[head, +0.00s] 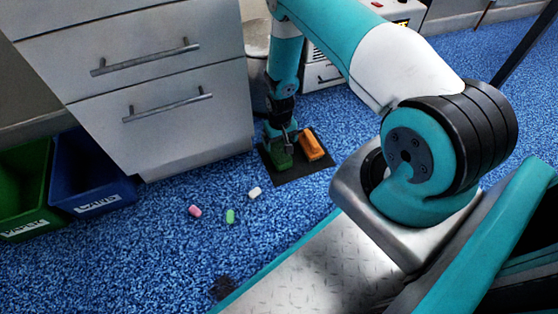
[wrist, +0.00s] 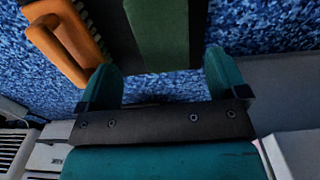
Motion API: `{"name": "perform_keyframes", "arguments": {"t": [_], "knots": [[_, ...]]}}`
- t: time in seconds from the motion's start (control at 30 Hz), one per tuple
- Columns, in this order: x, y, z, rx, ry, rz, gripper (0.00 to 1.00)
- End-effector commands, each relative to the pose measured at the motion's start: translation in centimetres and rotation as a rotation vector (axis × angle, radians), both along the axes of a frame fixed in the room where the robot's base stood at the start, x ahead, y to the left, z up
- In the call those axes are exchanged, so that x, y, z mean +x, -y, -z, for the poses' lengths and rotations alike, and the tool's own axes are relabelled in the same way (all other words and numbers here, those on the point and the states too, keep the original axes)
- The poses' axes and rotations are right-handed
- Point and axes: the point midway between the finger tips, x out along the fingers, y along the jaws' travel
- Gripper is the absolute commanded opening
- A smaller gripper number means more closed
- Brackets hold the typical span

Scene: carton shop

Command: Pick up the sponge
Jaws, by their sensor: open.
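A green block (wrist: 163,30), which looks like the sponge, lies on a dark mat (head: 318,172) on the floor. It also shows in the head view (head: 281,161), partly hidden by my gripper. My gripper (wrist: 160,78) is open and points down at it from above. In the wrist view the block lies ahead of the gap between the two fingers, and nothing is held. In the head view my gripper (head: 283,140) is just over the block; whether it touches is unclear. An orange object with a handle (wrist: 60,42) lies on the mat beside the block.
A white drawer cabinet (head: 160,148) stands close left of my gripper. A blue bin (head: 88,172) and a green bin (head: 22,190) are at the far left. Pink (head: 195,211), green (head: 230,216) and white (head: 254,193) small pieces lie on the open blue carpet.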

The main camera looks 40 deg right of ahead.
Motion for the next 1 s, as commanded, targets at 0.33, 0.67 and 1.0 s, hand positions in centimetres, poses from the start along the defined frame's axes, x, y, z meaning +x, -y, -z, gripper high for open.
{"name": "perform_keyframes", "arguments": {"t": [0.33,0.67,1.0], "knots": [[0.1,-0.3,2.9,0.0,0.001,-0.004,0.92],[0.1,-0.5,7.2,0.0,0.0,-0.004,0.92],[0.2,-0.5,7.4,0.0,0.0,-0.003,0.82]]}}
